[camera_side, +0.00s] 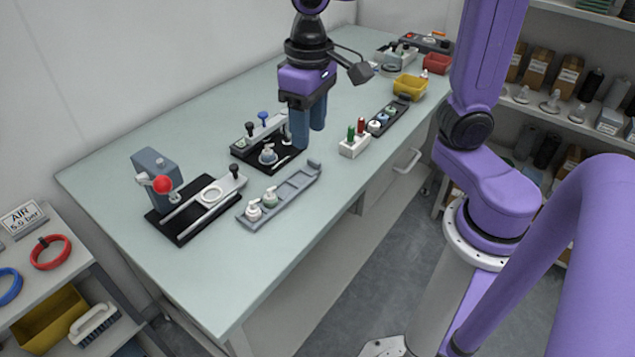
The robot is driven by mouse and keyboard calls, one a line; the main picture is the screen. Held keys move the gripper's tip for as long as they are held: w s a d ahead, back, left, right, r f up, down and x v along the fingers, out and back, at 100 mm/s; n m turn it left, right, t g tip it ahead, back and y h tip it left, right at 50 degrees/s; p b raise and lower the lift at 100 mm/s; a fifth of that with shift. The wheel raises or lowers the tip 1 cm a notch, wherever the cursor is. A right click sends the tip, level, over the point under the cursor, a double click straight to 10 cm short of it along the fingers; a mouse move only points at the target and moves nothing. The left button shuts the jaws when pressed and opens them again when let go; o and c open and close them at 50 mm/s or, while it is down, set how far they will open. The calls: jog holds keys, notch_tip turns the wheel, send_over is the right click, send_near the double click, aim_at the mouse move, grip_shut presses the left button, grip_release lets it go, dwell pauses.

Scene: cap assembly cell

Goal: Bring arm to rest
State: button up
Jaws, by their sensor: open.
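My gripper (308,128) hangs from the purple arm, pointing down above the middle of the table (130,240). Its two blue-grey fingers are apart, with nothing seen between them. The fingertips are just right of a black fixture (285,161) that holds a small grey-blue capped piece (267,154). The fingers overlap the fixture's right edge in the picture. I cannot tell how high above the table they are.
Left stands a press with a red knob (163,185) on a black base. A grey tray (292,188) with two capped pieces lies in front. A white block with red and green pegs (353,147), a dark tray (389,116) and a yellow bin (410,87) stand right. The table's front-left area is clear.

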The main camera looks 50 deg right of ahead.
jog(key=s+d+f+n, duration=0.3)
jog(key=s+n, duration=0.2)
jog(key=s, duration=0.2)
jog(key=s+d+f+n, duration=0.3)
jog(key=s+n, duration=0.2)
jog(key=s, duration=0.3)
jog(key=shift+n, duration=0.4)
jog(key=shift+r, duration=0.1)
dwell(0.8)
